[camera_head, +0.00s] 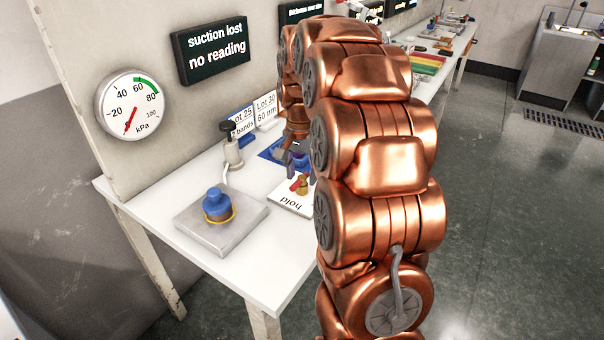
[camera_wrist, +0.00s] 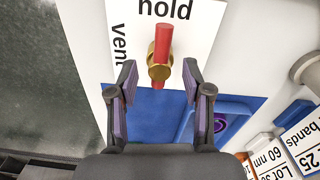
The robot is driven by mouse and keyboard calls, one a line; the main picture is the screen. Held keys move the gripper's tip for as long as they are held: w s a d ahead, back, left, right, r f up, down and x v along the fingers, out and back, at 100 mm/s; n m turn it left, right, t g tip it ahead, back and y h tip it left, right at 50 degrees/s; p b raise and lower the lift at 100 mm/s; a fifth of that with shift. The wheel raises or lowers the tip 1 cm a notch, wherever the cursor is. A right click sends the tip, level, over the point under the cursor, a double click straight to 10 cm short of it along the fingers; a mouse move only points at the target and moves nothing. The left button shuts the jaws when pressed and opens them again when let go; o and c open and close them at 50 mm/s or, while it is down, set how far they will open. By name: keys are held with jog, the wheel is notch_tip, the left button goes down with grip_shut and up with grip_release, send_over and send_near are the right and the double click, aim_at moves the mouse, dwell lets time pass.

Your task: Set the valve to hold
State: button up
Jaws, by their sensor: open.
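The valve (camera_wrist: 159,68) has a brass body and a red lever (camera_wrist: 163,42). It sits on a white card (camera_wrist: 195,25) printed "hold" and "vent". In the wrist view the lever's long red part points up toward "hold", and a short red end shows below the brass. "Vent" is to the left. In the head view the valve (camera_head: 303,187) stands beside my arm, which hides part of the card. My gripper (camera_wrist: 158,78) is open, its fingertips to either side of the valve's near end, with nothing gripped. It also shows in the head view (camera_head: 288,157).
A dial gauge (camera_head: 130,105) has its needle near 0 kPa. A screen (camera_head: 211,47) reads "suction lost no reading". A metal plate (camera_head: 190,222) bears a blue-topped object (camera_head: 217,203). A blue mat (camera_wrist: 150,115) and lot cards (camera_wrist: 301,140) lie close by.

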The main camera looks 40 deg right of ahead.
aim_at(301, 176)
notch_tip(301, 176, up, 12)
jog(key=shift+f, duration=0.25)
dwell(0.3)
jog(key=shift+w+a, duration=0.1)
dwell(0.6)
jog(key=s+a+f+n, duration=0.3)
jog(key=s+a, duration=0.3)
jog(key=s, duration=0.1)
jog(key=s+a+f+n+g, duration=0.1)
jog(key=s+a+f+n, duration=0.2)
jog(key=s+a, duration=0.4)
jog(key=s+a+f+n+g, duration=0.1)
jog(key=s+a+f+n, duration=0.3)
jog(key=s+a, duration=0.3)
jog(key=s+a+f+n, duration=0.2)
jog(key=s+f+n, duration=0.15)
jog(key=s, duration=0.45)
notch_tip(301, 176, up, 14)
jog(key=p, duration=1.4)
jog(key=shift+w+m, duration=0.3)
jog(key=shift+m, duration=0.15)
